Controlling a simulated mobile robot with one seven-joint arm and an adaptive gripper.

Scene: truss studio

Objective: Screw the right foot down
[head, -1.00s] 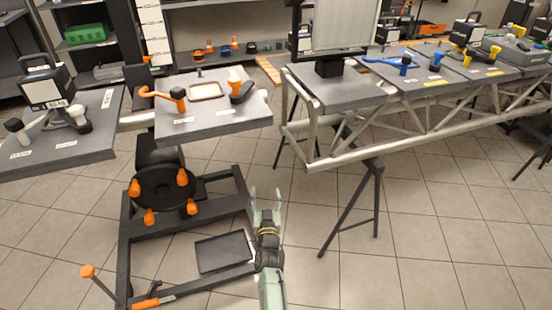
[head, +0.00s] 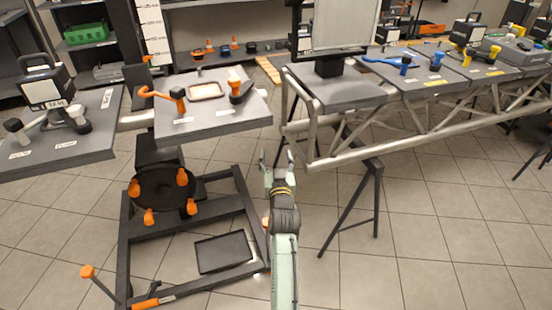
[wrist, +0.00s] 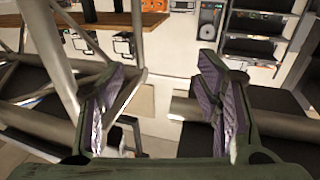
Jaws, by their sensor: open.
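The black base frame (head: 233,184) of the stand rests on the tiled floor. At its lower left corner, a black rod with an orange knob (head: 88,271) leans upward, and an orange handle (head: 146,303) lies beside it. At the frame's right side, a small orange bit (head: 266,222) shows beside my arm. It may belong to the right foot; my arm hides the rest. My gripper (head: 276,160) is open and empty, above the frame's right side in the picture. In the wrist view its two fingers (wrist: 163,105) stand wide apart with nothing between them.
A black disk (head: 160,200) with several orange knobs sits on the stand. A black tray (head: 223,252) lies low inside the frame. A grey worktop (head: 215,118) is above. A metal truss (head: 320,163) on trestle legs (head: 365,205) stands right. Floor at lower right is clear.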

